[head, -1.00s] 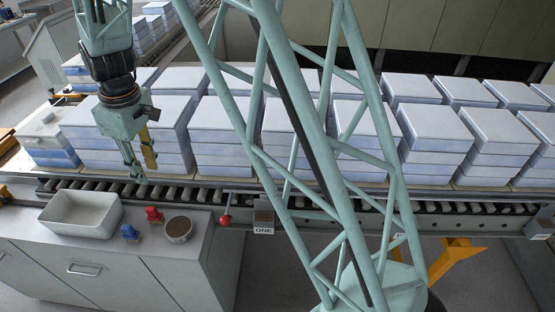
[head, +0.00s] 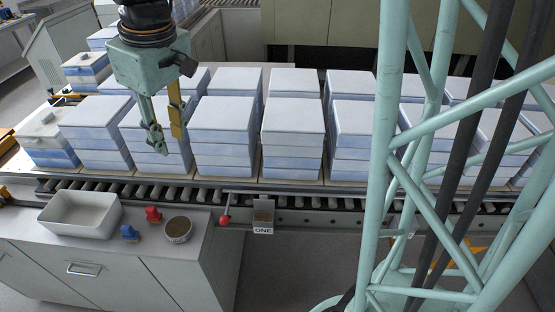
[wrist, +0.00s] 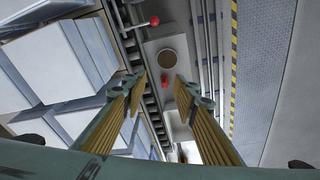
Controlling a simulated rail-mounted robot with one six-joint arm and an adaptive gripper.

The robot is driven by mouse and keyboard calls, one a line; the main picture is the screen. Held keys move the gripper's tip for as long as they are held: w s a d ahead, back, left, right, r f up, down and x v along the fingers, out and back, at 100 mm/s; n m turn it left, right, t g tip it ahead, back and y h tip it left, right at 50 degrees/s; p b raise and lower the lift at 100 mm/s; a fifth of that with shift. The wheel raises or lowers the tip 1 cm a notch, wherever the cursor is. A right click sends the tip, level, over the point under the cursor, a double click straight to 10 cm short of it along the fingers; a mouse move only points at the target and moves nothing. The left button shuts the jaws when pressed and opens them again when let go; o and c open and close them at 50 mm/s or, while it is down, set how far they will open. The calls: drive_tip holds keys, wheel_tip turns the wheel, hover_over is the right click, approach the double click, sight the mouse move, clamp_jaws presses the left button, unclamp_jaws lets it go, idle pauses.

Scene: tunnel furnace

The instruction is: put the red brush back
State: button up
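A small red object, likely the red brush (head: 153,214), stands on the grey cabinet top (head: 198,222) between a white tray and a round dish. It also shows in the wrist view (wrist: 165,80), between and beyond my fingers. My gripper (head: 166,138) is in front of the stacked blocks, above and apart from the cabinet. The wrist view shows its two fingers (wrist: 162,88) spread apart with nothing between them. A blue brush-like object (head: 129,233) stands to the left of the red one.
A white tray (head: 80,215) and a round brown-filled dish (head: 178,230) share the cabinet top. A red-knobbed lever (head: 225,219) and a small box labelled ONE (head: 263,214) sit at the roller conveyor (head: 200,193). Stacks of white-blue blocks (head: 292,115) stand behind it.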

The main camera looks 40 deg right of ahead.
drive_tip(key=s+d+r+m, duration=0.2)
drive_tip(key=s+d+r, duration=0.1)
drive_tip(key=s, duration=0.7)
drive_tip(key=s+d+r+m+t, duration=0.1)
drive_tip(key=s+d+r+m, duration=0.1)
drive_tip(key=s, duration=0.8)
drive_tip(key=s+d+r+m+t, duration=0.1)
drive_tip(key=s+d+r, duration=0.3)
drive_tip(key=s, duration=0.5)
drive_tip(key=shift+s+r+m+h, duration=0.15)
drive_tip(key=shift+s+m+h, duration=0.15)
drive_tip(key=shift+s+m, duration=0.1)
drive_tip(key=shift+d, duration=0.1)
drive_tip(key=shift+w, duration=0.1)
drive_tip(key=shift+c, duration=0.4)
